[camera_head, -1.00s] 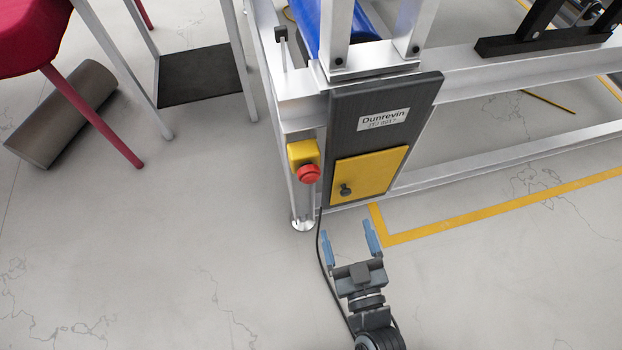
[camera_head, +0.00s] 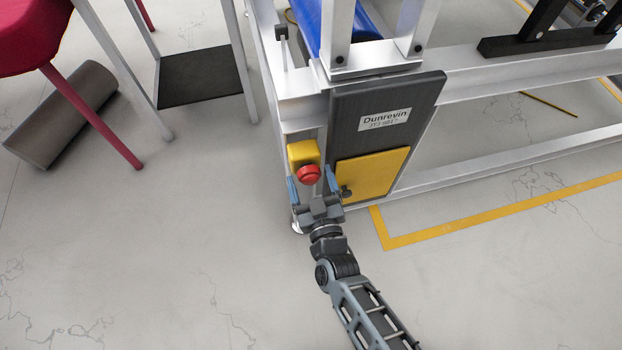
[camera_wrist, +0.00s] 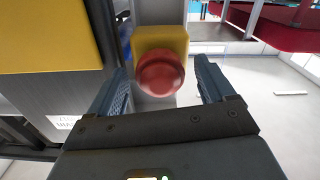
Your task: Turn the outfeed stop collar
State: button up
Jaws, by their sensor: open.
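The red round knob (camera_head: 308,174) sits on a yellow box (camera_head: 301,152) on the machine's front leg. It is the likely stop collar; no label shows on it. In the wrist view the red knob (camera_wrist: 160,73) lies ahead of and between my two blue fingers, with the yellow box (camera_wrist: 160,40) behind it. My gripper (camera_head: 311,184) is open and empty, with a finger to each side of the knob in the picture. I cannot tell whether the fingers reach around it. The lower edge of the knob is close to my gripper's palm in the head view.
A dark panel (camera_head: 380,122) with a Dunrevin label and a yellow door (camera_head: 371,174) stands just right of the knob. The door has a small dark latch. A red stool (camera_head: 40,35) and a grey roll (camera_head: 62,115) are at the left. Open floor lies in front.

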jog(key=shift+w+a, duration=0.1)
jog(key=shift+w, duration=0.1)
jog(key=shift+c, duration=0.2)
jog(key=c, duration=1)
jog(key=m+b, duration=0.1)
jog(key=m, duration=0.2)
jog(key=shift+f+b, duration=0.1)
jog(key=shift+b, duration=0.2)
jog(key=shift+m+b, duration=0.5)
jog(key=shift+m, duration=1.1)
